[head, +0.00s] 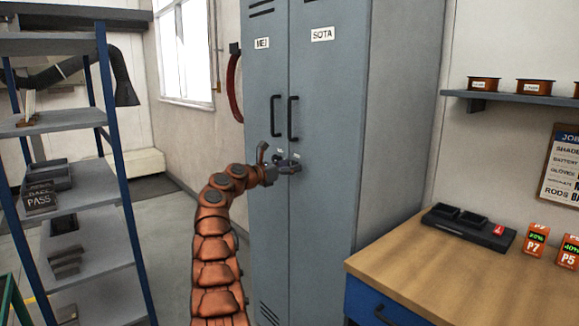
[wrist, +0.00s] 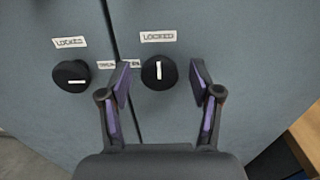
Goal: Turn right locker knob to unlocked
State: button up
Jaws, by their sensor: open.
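The grey locker (head: 335,210) has two doors, labelled MEI on the left and SOTA on the right. The right knob (wrist: 159,72) is round and black, with its white mark upright, towards the LOCKED label (wrist: 158,36) above it. A small side label (wrist: 131,64) left of it is partly hidden and hard to read. My gripper (wrist: 161,78) is open, with one finger on each side of the right knob in the picture; I see no contact. In the head view my gripper (head: 284,165) is at the locker front below the handles, largely covering the knobs.
The left knob (wrist: 72,75) has its mark lying level, beside my left finger. Two black door handles (head: 284,118) stand out above my gripper. A wooden workbench (head: 450,255) stands right of the locker, and a shelf rack (head: 75,190) stands at the left.

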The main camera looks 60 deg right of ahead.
jog(key=shift+c, duration=0.3)
jog(key=c, duration=1.1)
jog(key=shift+n, duration=0.4)
jog(key=n+p, duration=0.1)
jog(key=n, duration=0.2)
jog(key=shift+r+p, duration=0.15)
jog(key=shift+p, duration=0.25)
jog(key=n+p, duration=0.4)
jog(key=shift+r, duration=0.1)
jog(key=n+p, duration=0.4)
jog(key=n, duration=0.1)
jog(key=shift+p, duration=0.3)
jog(key=n+p, duration=0.4)
jog(key=n, duration=0.1)
jog(key=shift+f, duration=0.2)
